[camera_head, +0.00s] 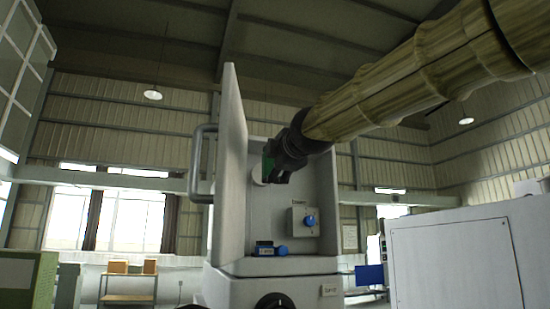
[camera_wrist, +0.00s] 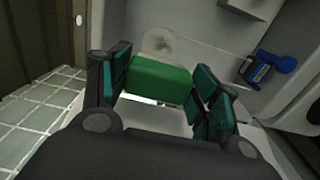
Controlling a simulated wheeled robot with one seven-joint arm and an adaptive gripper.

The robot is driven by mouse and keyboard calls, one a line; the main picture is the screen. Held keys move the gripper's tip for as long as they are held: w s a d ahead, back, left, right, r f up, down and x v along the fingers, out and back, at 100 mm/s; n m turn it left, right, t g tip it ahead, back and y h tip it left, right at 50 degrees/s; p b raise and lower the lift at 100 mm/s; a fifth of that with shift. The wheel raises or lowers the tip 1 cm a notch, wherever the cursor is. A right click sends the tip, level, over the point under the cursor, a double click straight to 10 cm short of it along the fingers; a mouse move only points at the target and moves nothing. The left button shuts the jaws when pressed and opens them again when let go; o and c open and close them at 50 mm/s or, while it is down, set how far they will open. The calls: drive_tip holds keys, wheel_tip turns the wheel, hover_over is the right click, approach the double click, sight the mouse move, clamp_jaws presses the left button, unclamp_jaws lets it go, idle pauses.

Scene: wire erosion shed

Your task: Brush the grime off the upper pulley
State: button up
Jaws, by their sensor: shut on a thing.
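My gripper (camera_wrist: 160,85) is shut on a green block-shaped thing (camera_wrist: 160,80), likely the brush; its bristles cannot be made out. In the wrist view a pale round disc (camera_wrist: 159,43), which looks like the upper pulley, sits on the cabinet's back wall just beyond the green block. Whether they touch cannot be told. In the head view my gripper (camera_head: 270,170) is inside the open cabinet, high up, and the pale disc (camera_head: 257,174) shows only in part beside it. Grime on the disc cannot be judged.
The open cabinet door (camera_head: 232,160) with its handle (camera_head: 196,165) stands left of my gripper. Below are a grey box with a blue knob (camera_head: 309,220) and a blue item (camera_head: 264,249) on the cabinet floor. A white machine housing (camera_head: 455,260) stands at the right.

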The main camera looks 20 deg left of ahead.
drive_tip(key=shift+w+a+p, duration=0.2)
drive_tip(key=shift+w+p, duration=0.5)
drive_tip(key=shift+w, duration=0.1)
drive_tip(key=shift+s+a+r+p, duration=0.1)
drive_tip(key=shift+a+r+p, duration=0.1)
drive_tip(key=shift+p, duration=0.55)
drive_tip(key=shift+a+p, duration=0.15)
drive_tip(key=shift+p, duration=0.2)
drive_tip(key=shift+w+a+f+p, duration=0.1)
drive_tip(key=shift+w+a+p, duration=0.1)
drive_tip(key=shift+w+p, duration=0.35)
drive_tip(key=shift+w+a+f+p, duration=0.15)
drive_tip(key=shift+w+p, duration=0.25)
drive_tip(key=shift+p, duration=0.2)
drive_tip(key=shift+w+a+r+p, duration=0.15)
drive_tip(key=shift+a+p, duration=0.15)
drive_tip(key=shift+p, duration=0.55)
drive_tip(key=shift+w+f+p, duration=0.2)
drive_tip(key=shift+w+p, duration=0.1)
drive_tip(key=shift+p+x, duration=0.4)
drive_tip(key=shift+x, duration=0.4)
drive_tip(key=shift+d, duration=0.1)
